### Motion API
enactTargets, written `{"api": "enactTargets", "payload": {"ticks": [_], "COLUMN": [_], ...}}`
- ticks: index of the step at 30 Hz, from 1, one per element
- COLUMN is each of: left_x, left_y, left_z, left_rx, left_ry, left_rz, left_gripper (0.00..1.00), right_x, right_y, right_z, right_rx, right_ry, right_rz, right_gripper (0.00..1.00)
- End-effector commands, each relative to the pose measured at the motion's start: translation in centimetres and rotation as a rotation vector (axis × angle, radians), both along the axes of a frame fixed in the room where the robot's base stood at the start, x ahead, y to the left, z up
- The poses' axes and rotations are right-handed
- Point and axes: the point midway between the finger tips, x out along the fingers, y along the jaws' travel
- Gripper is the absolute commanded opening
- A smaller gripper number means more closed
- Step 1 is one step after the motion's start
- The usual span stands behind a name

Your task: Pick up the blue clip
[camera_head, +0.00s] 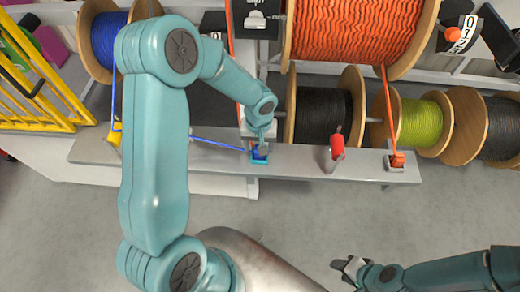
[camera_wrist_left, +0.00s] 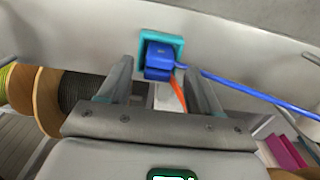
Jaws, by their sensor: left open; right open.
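The blue clip (camera_head: 257,155) sits in a small teal square holder (camera_head: 262,162) on the grey shelf (camera_head: 210,162), with a blue cable running from it to the left. In the left wrist view the blue clip (camera_wrist_left: 160,54) sits in the holder (camera_wrist_left: 178,41), just beyond and roughly between the fingers. My left gripper (camera_head: 262,142) is right above the clip and partly covers it. In the wrist view the left gripper (camera_wrist_left: 158,85) is open, with nothing between its fingers. My right gripper (camera_head: 347,268) is open and empty, low over the floor, away from the shelf.
A red clamp-like part (camera_head: 337,147) and an orange clip (camera_head: 397,160) stand on the shelf to the right. A yellow part (camera_head: 115,135) is at its left. Cable reels and a yellow rail (camera_head: 45,85) stand behind. The front floor is clear.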

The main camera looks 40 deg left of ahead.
Motion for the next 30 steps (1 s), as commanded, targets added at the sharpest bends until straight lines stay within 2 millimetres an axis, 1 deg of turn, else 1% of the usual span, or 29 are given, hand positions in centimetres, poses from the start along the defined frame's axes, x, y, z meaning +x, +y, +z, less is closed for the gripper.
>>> {"api": "enactTargets", "payload": {"ticks": [1,4,11,12,14,15,17,26,30], "left_x": [0.0,0.1,0.2,0.2,0.2,0.2,0.2,0.2,0.3], "left_y": [0.0,-0.1,-0.3,-0.3,-0.3,-0.3,-0.3,-0.2,-0.2], "left_z": [-0.7,-1.7,-1.9,-1.9,-1.9,-1.9,-1.9,-1.8,-0.8], "left_rx": [0.001,0.000,0.000,0.000,0.000,0.001,0.000,0.002,0.003], "left_ry": [0.003,0.000,-0.002,-0.002,-0.002,-0.002,-0.002,-0.003,-0.004], "left_rz": [-0.001,-0.001,0.000,0.000,0.000,0.000,0.000,0.000,0.000], "left_gripper": [0.64,0.64,0.64,0.57,0.38,0.25,0.07,0.07,0.07], "right_x": [0.0,0.0,0.0,0.0,0.0,0.0,0.0,0.0,0.0], "right_y": [0.0,0.0,0.0,0.0,0.0,0.0,0.0,0.0,0.0], "right_z": [0.2,0.3,0.2,0.2,0.2,0.2,0.2,0.2,0.2], "right_rx": [0.000,0.000,0.000,0.000,0.000,0.000,0.000,0.000,0.000], "right_ry": [0.000,0.000,0.000,0.000,0.000,0.000,0.000,0.000,0.000], "right_rz": [0.000,0.000,0.000,0.000,0.000,0.000,0.000,0.000,0.000], "right_gripper": [0.43,0.43,0.43,0.43,0.43,0.43,0.43,0.43,0.43]}}
